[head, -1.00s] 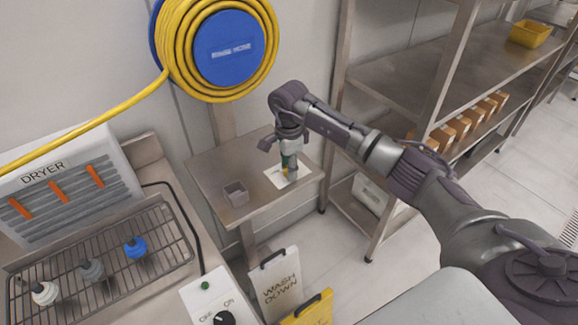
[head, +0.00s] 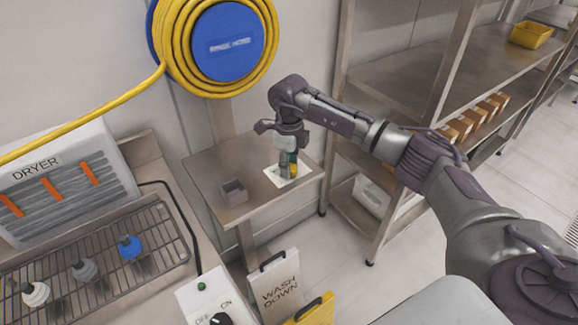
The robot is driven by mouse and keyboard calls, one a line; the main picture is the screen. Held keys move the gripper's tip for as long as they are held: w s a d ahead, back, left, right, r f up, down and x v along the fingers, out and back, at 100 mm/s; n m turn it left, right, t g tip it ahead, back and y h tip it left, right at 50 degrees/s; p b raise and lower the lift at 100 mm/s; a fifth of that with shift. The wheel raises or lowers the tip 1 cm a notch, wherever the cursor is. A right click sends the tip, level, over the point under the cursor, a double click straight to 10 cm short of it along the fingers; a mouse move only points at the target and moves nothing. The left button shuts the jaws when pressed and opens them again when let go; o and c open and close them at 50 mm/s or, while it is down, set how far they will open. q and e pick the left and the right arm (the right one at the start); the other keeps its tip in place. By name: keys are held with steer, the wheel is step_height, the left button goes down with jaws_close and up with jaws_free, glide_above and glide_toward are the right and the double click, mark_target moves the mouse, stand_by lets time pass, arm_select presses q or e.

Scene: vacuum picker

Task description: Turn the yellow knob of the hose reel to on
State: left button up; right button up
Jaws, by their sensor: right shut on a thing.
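The hose reel (head: 228,44) hangs on the wall at upper left, a blue disc with yellow hose coiled around it. Below it, a small steel shelf (head: 222,204) carries a white plate (head: 273,179). My right gripper (head: 288,172) points down over this plate and is shut on the yellow knob (head: 293,169). Only a little yellow shows between and beside the fingers; the rest of the knob is hidden, so its on or off position cannot be read. My left gripper is not in view.
A small grey open box (head: 234,191) sits on the shelf, left of the plate. A dryer rack (head: 100,262) with several bulbs is at left. A box with a black off/on knob (head: 219,320) and a wash down sign (head: 277,288) stand below. Shelving is at right.

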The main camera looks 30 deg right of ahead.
steer(key=m, duration=0.6)
steer(key=shift+d+m, duration=0.1)
steer(key=shift+m, duration=0.2)
stand_by(0.4)
steer(key=o, duration=1.1)
steer(key=shift+o, duration=0.2)
steer(key=shift+r, duration=0.15)
step_height(320, 180, up, 12)
